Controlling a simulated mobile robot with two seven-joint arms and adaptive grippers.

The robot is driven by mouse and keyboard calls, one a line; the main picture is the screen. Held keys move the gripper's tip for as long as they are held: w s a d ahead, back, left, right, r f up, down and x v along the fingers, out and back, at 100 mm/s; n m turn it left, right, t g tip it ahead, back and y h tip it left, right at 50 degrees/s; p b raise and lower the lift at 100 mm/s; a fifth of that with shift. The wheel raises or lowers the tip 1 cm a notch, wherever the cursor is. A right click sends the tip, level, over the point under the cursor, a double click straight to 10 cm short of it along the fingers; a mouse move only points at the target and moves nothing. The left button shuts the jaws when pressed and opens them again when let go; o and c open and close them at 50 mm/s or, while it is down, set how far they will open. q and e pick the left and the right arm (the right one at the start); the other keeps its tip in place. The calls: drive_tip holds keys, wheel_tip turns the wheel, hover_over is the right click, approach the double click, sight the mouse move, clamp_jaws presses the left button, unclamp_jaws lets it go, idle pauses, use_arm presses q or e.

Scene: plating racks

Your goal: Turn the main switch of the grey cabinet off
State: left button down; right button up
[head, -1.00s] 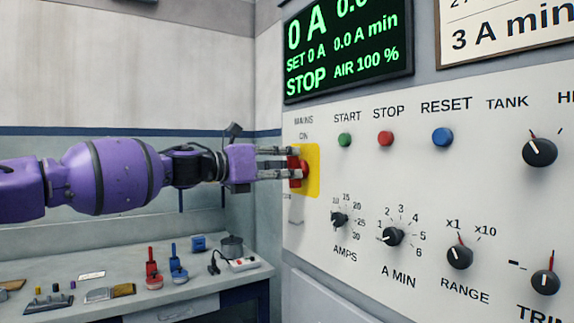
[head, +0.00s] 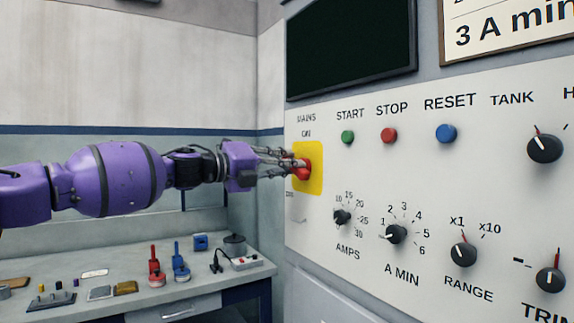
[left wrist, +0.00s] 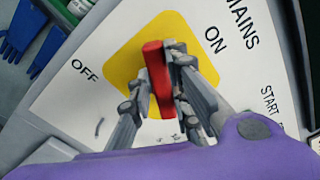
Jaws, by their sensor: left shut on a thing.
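The grey cabinet (head: 395,170) has its main switch at the left edge of the panel: a red handle (head: 304,170) on a yellow plate (head: 315,185). In the left wrist view the red handle (left wrist: 157,75) lies roughly along the line of the lettering, sideways on the panel, with ON at the upper right and OFF at the left. My left gripper (head: 297,162) is shut on the handle, with fingers on both sides of it (left wrist: 158,85). The fingers partly cover the handle. My right gripper is not in view.
The display (head: 352,45) above the panel is dark. Green, red and blue buttons and several black knobs (head: 396,234) are right of the switch.

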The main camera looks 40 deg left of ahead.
use_arm(q)
drive_tip(key=n, duration=0.2)
drive_tip(key=f+n, duration=0.1)
drive_tip(key=n, duration=0.1)
drive_tip(key=shift+n, duration=0.4)
idle(0.4)
drive_tip(key=c, duration=1.7)
unclamp_jaws()
drive_tip(key=shift+o, duration=0.3)
drive_tip(key=shift+r, duration=0.1)
drive_tip(key=shift+r, duration=0.1)
wheel_tip(320, 180, up, 10)
drive_tip(key=shift+f, duration=0.25)
drive_tip(key=shift+r, duration=0.3)
drive_tip(key=shift+d, duration=0.2)
